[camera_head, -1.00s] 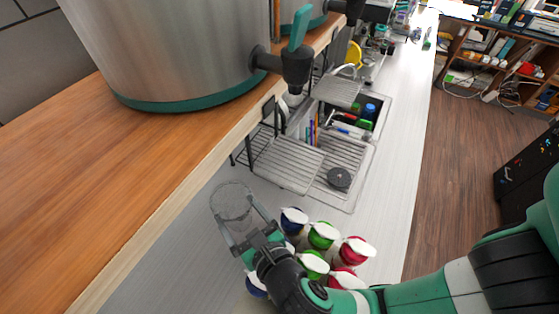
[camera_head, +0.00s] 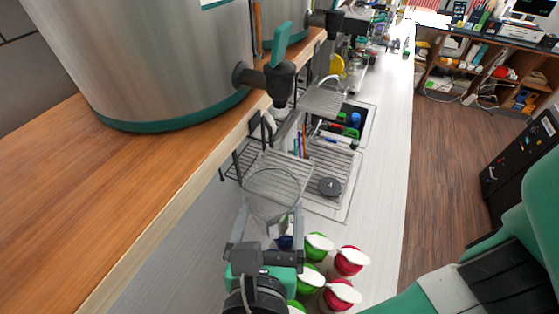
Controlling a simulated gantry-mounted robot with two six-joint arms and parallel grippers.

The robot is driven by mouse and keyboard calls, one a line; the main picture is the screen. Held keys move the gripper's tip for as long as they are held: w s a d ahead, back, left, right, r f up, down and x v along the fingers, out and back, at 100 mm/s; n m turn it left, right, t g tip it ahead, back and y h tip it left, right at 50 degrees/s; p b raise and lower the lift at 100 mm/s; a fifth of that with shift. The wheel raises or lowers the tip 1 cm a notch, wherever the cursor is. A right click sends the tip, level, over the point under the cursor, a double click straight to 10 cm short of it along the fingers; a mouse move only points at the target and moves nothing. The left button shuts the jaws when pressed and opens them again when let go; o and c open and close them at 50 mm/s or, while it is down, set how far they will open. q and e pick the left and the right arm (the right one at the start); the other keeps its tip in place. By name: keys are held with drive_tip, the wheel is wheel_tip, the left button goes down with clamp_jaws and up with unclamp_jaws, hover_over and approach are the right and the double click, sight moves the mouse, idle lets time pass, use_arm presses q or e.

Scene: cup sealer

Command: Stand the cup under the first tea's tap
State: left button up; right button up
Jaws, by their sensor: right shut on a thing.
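My right gripper (camera_head: 268,218) is shut on the clear, see-through cup (camera_head: 272,197), with one finger on each side of it. The cup's round rim faces up toward the camera. The near steel tea urn (camera_head: 165,60) has a black tap (camera_head: 281,82) with a green handle. In the picture the cup is below this tap and nearer the camera, apart from it. A slatted metal drip tray lies just beyond the cup, partly seen through it; I cannot tell if they touch. My left gripper is not in view.
Several lidded jars in green (camera_head: 317,246) and red (camera_head: 350,261) stand just right of my right gripper; a blue one is mostly hidden behind it. A second tap (camera_head: 326,20) and a sink (camera_head: 351,125) are farther back. The wooden shelf (camera_head: 130,165) edges the left side.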

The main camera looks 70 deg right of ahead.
drive_tip(key=p+x, duration=0.1)
drive_tip(key=x, duration=0.4)
drive_tip(key=r+p+x, duration=0.1)
drive_tip(key=p+x, duration=0.1)
drive_tip(key=x, duration=0.3)
drive_tip(key=r+p+x, duration=0.1)
drive_tip(key=p+x, duration=0.1)
drive_tip(key=x, duration=0.3)
drive_tip(key=shift+w+d+f, duration=0.15)
drive_tip(key=shift+d, duration=0.35)
drive_tip(key=shift+f, duration=0.35)
drive_tip(key=shift+f, duration=0.1)
drive_tip(key=shift+f, duration=0.15)
drive_tip(key=o, duration=1)
